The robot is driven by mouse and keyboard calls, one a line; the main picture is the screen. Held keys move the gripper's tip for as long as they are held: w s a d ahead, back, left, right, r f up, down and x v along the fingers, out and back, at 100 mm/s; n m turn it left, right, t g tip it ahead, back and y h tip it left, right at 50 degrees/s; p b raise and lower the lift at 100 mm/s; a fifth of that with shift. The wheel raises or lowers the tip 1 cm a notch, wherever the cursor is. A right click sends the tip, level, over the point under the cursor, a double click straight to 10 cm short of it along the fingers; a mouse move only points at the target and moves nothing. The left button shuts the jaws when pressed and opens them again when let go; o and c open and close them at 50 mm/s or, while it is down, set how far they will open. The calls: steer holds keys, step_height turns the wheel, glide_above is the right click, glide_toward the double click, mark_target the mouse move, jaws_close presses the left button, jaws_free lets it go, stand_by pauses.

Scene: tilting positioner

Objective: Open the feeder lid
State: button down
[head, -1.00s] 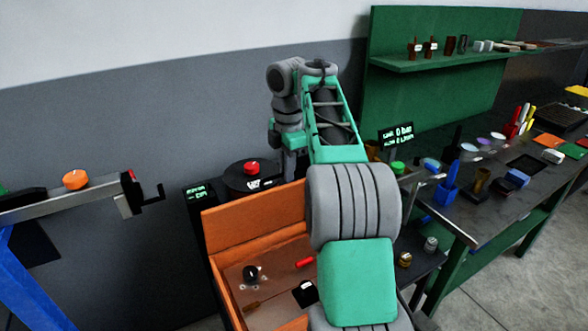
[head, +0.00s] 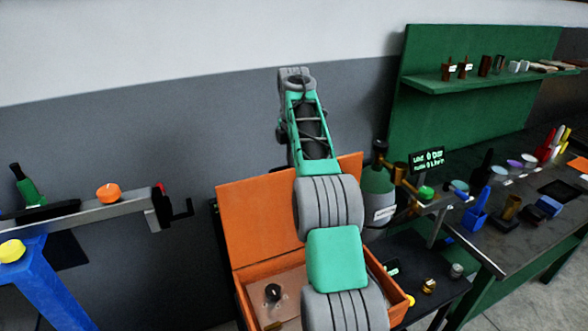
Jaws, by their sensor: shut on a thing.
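I take the orange box (head: 245,294) below the middle of the head view to be the feeder. Its orange lid panel (head: 255,215) stands raised at the back edge, so the box is open. Inside, a brown panel with a black knob (head: 273,292) shows on the left. My green and grey arm crosses in front of the lid and hides much of the box's inside. My gripper is hidden behind the arm, so I cannot see where it touches the lid, if it does.
A gas bottle (head: 376,185) with a brass valve stands right of the lid. A dark bench (head: 520,225) with cups and tools is at the right. A blue stand (head: 45,285) with a rail and orange knob (head: 109,193) is at the left.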

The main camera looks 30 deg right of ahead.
steer(key=shift+w+d+r, duration=0.15)
steer(key=shift+w+d, duration=0.05)
steer(key=shift+w, duration=0.2)
steer(key=c, duration=1.6)
jaws_free()
steer(key=shift+c, duration=0.2)
steer(key=shift+o, duration=0.8)
steer(key=shift+a, duration=0.15)
